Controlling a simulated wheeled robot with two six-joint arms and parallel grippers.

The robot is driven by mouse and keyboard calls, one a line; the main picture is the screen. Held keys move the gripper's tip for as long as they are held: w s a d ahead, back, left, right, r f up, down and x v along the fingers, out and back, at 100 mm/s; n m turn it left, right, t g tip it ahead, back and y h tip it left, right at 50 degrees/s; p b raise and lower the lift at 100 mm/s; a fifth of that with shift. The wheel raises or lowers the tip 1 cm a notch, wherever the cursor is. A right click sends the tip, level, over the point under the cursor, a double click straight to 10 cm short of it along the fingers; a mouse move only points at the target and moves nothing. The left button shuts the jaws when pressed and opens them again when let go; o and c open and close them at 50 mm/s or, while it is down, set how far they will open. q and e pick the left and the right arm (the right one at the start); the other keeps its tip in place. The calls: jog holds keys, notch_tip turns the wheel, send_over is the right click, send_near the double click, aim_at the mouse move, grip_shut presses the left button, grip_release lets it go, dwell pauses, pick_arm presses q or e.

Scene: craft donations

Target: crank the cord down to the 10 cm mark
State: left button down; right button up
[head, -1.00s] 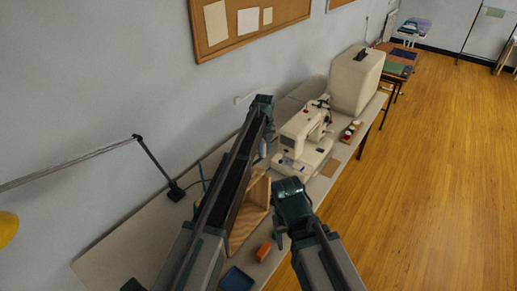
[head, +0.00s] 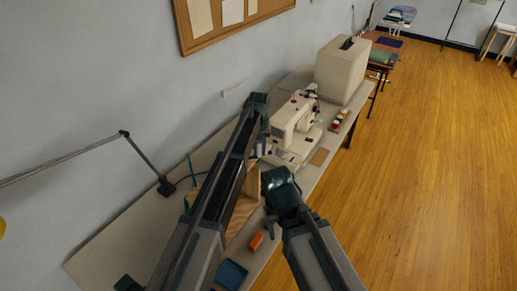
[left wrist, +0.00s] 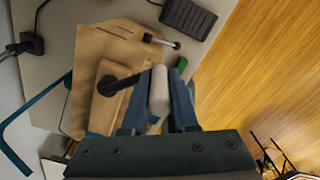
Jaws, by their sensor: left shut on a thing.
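A wooden box-like winder (head: 243,212) stands on the table, partly behind my left arm in the head view. In the left wrist view its wooden body (left wrist: 112,55) carries a black crank arm (left wrist: 121,83) that ends in a pale cylindrical handle (left wrist: 159,88). My left gripper (left wrist: 160,105) has its blue fingers on either side of this handle and is shut on it. In the head view the left gripper (head: 260,147) is partly hidden by its arm. The cord and the 10 cm mark cannot be made out. My right arm shows at lower centre, but its jaws cannot be made out.
A sewing machine (head: 293,126) and a cream case (head: 341,68) stand farther along the table. An orange block (head: 256,241) and a blue tray (head: 232,274) lie near the front edge. A lamp (head: 165,186) stands by the wall. Open wooden floor is on the right.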

pick_arm(q)
jog(key=shift+d, duration=0.15)
dwell(0.3)
jog(key=c, duration=0.7)
grip_release()
jog(key=shift+r, duration=0.15)
notch_tip(320, 180, up, 14)
jog(key=p, duration=1.4)
jog(key=shift+f, duration=0.2)
jog(key=shift+f, duration=0.1)
